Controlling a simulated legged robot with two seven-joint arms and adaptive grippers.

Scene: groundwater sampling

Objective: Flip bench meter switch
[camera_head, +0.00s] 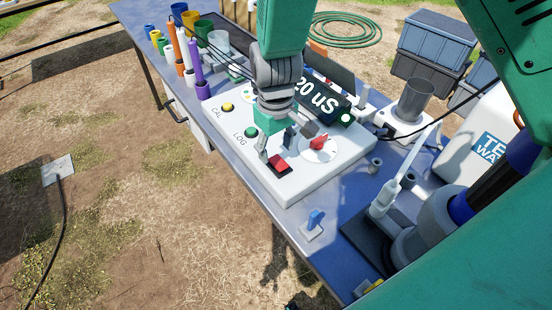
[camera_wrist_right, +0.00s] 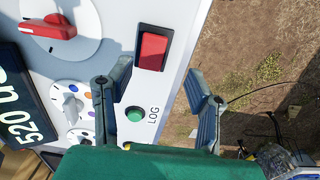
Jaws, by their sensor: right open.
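The bench meter is a white box (camera_head: 326,178) on the blue table, with a dark display (camera_head: 320,95) and a red rocker switch (camera_head: 278,164) in a dark frame. In the right wrist view the red switch (camera_wrist_right: 152,50) lies just beyond my fingertips, nearer the left finger. Which side of it is pressed I cannot tell. My right gripper (camera_head: 284,140) is open and empty above the panel; it also shows in the right wrist view (camera_wrist_right: 159,70), its fingers spread either side of the switch. Contact with the panel is unclear. My left gripper is not in view.
Beside the switch are a red knob (camera_head: 319,143), a green LOG button (camera_wrist_right: 135,115) and a yellow CAL button (camera_head: 227,107). A small blue-handled part (camera_head: 314,220) sits on the table (camera_head: 290,215) near its front edge. Colored cups and cylinders stand at the far left.

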